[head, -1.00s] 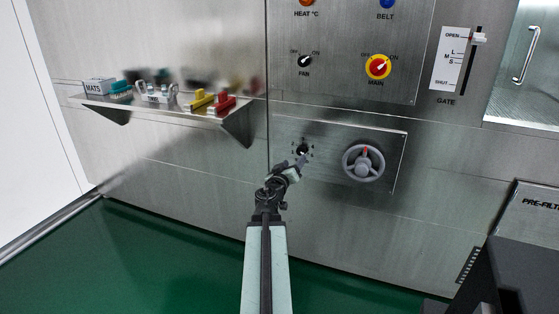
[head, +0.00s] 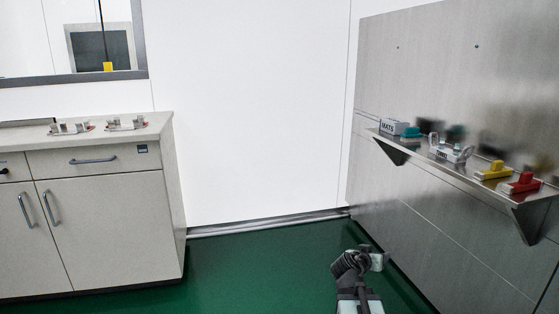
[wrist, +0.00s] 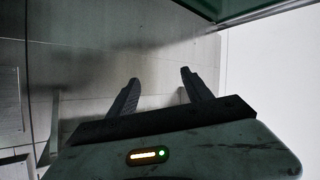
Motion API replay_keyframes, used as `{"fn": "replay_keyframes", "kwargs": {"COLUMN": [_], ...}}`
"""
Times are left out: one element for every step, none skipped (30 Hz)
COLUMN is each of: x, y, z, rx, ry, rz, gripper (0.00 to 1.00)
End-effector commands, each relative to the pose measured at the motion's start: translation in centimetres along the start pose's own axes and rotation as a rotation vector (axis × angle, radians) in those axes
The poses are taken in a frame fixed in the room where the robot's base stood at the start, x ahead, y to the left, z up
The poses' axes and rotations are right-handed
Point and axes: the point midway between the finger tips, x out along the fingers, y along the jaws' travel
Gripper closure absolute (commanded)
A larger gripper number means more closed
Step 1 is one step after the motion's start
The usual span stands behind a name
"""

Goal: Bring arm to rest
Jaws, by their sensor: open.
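My gripper (wrist: 158,95) shows in the wrist view with its two dark fingers spread apart and nothing between them. Bare metal wall panelling lies beyond the fingertips. In the head view my arm shows low at the bottom, right of centre, over the green floor, and ends in a dark wrist with a pale part. The fingers cannot be made out there. The arm is clear of the shelf and of the counter.
A cabinet (head: 110,200) stands at left. Green floor (head: 255,262) lies open between them.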

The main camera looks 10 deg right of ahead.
Motion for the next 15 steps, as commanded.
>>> {"fn": "replay_keyframes", "kwargs": {"x": [-2.1, -3.3, -5.0, -6.2, -7.5, -9.0, -10.2, -11.3, -12.8, -13.9, -14.9, -16.3, -17.4, -18.6, -20.1], "y": [-3.6, -5.5, -7.7, -9.2, -10.4, -11.9, -12.8, -13.5, -14.3, -14.7, -15.0, -15.1, -15.2, -15.3, -15.3], "z": [1.8, 3.2, 5.0, 6.5, 7.9, 9.7, 10.9, 12.2, 13.8, 14.9, 16.0, 17.5, 18.5, 19.4, 20.5], "rx": [-0.016, -0.028, -0.051, -0.07, -0.09, -0.118, -0.142, -0.166, -0.198, -0.222, -0.248, -0.284, -0.312, -0.345, -0.391], "ry": [-0.073, -0.126, -0.198, -0.253, -0.308, -0.377, -0.428, -0.479, -0.546, -0.598, -0.651, -0.725, -0.779, -0.828, -0.892], "rz": [-0.05, -0.078, -0.115, -0.143, -0.169, -0.205, -0.231, -0.257, -0.293, -0.32, -0.349, -0.391, -0.426, -0.463, -0.517], "gripper": [0.42, 0.42, 0.42, 0.42, 0.42, 0.42, 0.42, 0.42, 0.42, 0.42, 0.42, 0.42, 0.42, 0.42, 0.42]}}
